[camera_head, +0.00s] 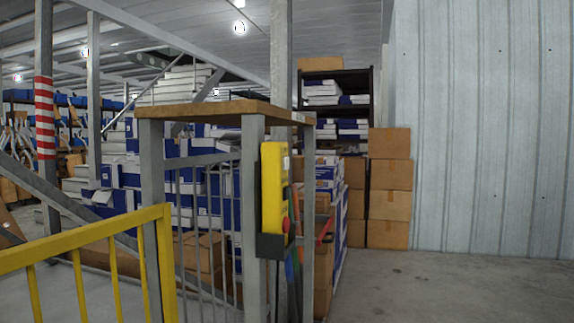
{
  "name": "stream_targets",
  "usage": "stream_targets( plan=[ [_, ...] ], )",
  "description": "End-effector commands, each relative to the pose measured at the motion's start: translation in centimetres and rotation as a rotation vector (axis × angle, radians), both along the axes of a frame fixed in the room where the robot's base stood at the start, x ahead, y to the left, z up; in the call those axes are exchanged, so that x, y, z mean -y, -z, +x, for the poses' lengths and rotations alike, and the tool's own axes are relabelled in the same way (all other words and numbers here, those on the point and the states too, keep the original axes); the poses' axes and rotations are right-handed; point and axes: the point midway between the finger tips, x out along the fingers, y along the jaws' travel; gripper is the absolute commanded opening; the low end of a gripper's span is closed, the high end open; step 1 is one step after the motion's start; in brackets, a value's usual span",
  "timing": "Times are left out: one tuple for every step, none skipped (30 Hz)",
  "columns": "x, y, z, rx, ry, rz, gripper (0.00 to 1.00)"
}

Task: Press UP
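A yellow control pendant (272,190) hangs upright on the front post of a grey metal stand with a wooden top (215,108). Its lower end sits in a dark holder (270,246). A small red button shows on its right side, low down; the button labels are too small to read, so I cannot tell which one is UP. My gripper is not in view.
A yellow railing (95,240) crosses the lower left. Stacked brown boxes (389,205) and a dark shelf (336,78) stand behind. The concrete floor (440,285) at the right is clear, up to a corrugated metal wall (480,130).

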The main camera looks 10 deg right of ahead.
Motion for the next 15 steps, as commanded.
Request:
stream_targets(
  plan=[
    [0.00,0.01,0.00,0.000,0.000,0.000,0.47],
    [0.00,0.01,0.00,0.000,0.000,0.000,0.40],
    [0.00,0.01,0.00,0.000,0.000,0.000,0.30],
    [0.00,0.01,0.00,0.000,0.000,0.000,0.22],
    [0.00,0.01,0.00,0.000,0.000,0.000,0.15],
    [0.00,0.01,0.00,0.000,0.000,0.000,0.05],
    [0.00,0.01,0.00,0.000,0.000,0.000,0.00],
    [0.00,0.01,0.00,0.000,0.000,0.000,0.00],
    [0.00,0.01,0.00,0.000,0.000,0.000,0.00],
    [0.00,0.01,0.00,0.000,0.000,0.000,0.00],
    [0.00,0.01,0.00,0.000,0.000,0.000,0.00],
    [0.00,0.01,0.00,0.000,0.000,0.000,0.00],
    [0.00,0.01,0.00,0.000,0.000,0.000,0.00],
    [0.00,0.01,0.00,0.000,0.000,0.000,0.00],
    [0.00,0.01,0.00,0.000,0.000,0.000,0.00]
  ],
)
